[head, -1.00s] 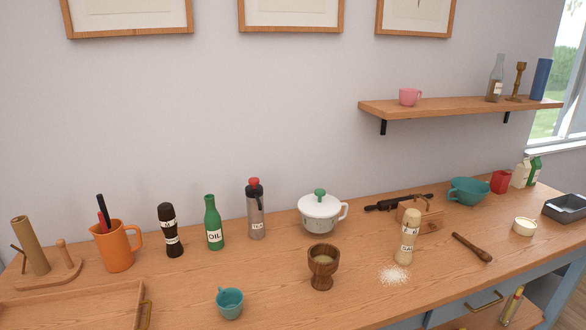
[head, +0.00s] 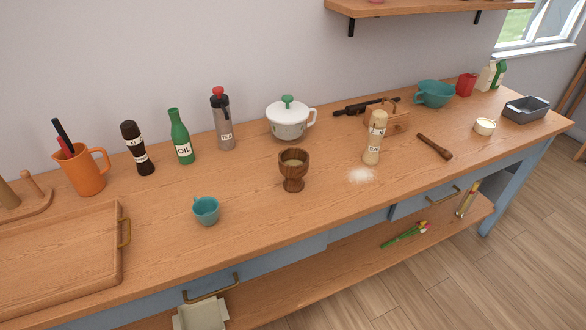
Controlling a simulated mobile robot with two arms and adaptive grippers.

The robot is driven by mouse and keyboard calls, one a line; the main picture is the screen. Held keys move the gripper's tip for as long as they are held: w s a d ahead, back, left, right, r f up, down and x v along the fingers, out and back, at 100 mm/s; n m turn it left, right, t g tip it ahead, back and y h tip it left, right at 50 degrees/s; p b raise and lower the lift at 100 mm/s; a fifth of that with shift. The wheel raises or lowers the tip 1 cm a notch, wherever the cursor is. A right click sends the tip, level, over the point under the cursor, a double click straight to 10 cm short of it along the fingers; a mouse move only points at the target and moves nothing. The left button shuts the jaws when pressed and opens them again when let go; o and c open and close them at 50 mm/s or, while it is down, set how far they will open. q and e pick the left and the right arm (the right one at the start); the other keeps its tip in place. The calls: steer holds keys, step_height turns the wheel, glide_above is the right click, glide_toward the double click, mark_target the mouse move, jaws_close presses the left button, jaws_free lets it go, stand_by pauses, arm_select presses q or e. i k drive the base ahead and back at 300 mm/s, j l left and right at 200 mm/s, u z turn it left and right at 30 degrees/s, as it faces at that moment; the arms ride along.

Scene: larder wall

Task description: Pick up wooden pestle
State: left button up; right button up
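The wooden pestle (head: 434,146) is a dark brown stick with a thicker end. It lies on the wooden counter (head: 260,234), right of the salt shaker and left of a small cream pot. Nothing covers it. A dark wooden mortar (head: 293,171) with pale contents stands upright further left. Neither of my grippers shows in the head view.
A pale shaker (head: 374,138) stands beside spilled white powder (head: 361,175), left of the pestle. A small cream pot (head: 484,126) and a grey tin (head: 526,109) stand right. A teal cup (head: 206,210) is front left. The counter in front of the pestle is clear.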

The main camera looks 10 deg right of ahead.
mark_target(448, 155)
steer(key=i+l, duration=0.15)
steer(key=l, duration=0.2)
steer(key=i+l, duration=0.1)
steer(key=l, duration=0.25)
steer(key=i+l, duration=0.15)
steer(key=l, duration=0.2)
steer(key=i+l, duration=0.15)
steer(key=l, duration=0.2)
steer(key=i+l, duration=0.15)
steer(key=l, duration=0.2)
steer(key=i+l, duration=0.1)
steer(key=l, duration=0.25)
